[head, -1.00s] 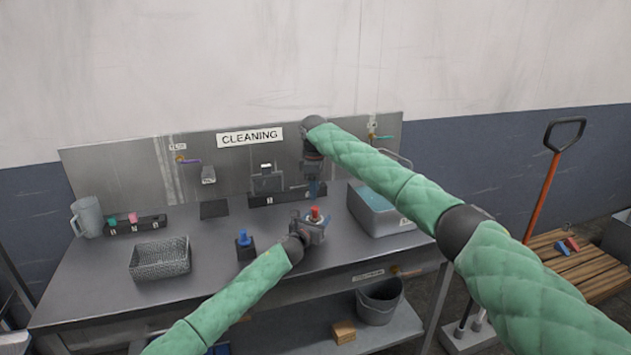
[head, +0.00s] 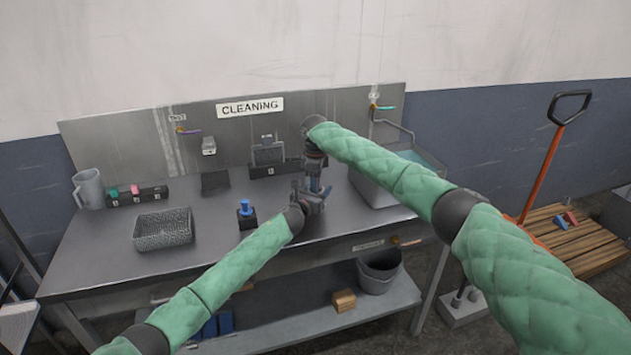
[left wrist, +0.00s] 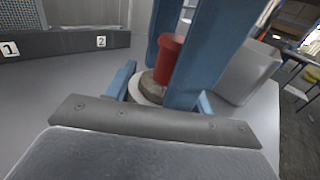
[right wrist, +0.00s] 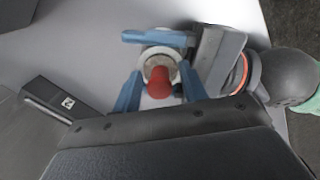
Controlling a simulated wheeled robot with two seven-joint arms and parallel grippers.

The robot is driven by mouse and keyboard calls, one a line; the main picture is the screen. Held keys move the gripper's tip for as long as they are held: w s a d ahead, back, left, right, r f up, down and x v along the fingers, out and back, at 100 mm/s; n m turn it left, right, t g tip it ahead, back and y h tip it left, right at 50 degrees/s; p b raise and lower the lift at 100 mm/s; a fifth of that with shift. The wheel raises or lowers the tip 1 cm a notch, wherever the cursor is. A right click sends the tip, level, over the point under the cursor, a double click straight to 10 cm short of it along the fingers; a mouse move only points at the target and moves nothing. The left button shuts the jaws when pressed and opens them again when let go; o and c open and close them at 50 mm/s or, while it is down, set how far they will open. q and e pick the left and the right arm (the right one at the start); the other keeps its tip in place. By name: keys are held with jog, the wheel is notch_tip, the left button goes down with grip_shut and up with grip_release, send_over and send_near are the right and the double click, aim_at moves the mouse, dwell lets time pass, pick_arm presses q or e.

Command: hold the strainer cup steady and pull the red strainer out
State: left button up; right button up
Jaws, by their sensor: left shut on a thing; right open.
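The strainer cup, a pale round cup with dark brownish contents, stands upright on the table; its top shows in the right wrist view (right wrist: 157,58) and its rim in the left wrist view (left wrist: 148,90). My left gripper (head: 314,198) is shut on the cup from the side. The red strainer (right wrist: 160,84) rises from the cup, and its red top also shows in the left wrist view (left wrist: 167,57). My right gripper (right wrist: 158,92) points down from above, open, with a blue finger on each side of the red part. In the head view, grippers largely hide cup and strainer.
A blue-handled tool in a black block (head: 246,221) stands left of the cup. A wire basket (head: 163,237) lies farther left. A water-filled basin (head: 377,190) is close on the right. A numbered black rack (head: 266,171) is behind. The front tabletop is bare.

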jog(key=c, duration=0.7)
jog(key=shift+r, duration=0.85)
jog(key=shift+r, duration=2.75)
pick_arm(q)
jog(key=o, duration=1.1)
jog(key=shift+o, duration=0.2)
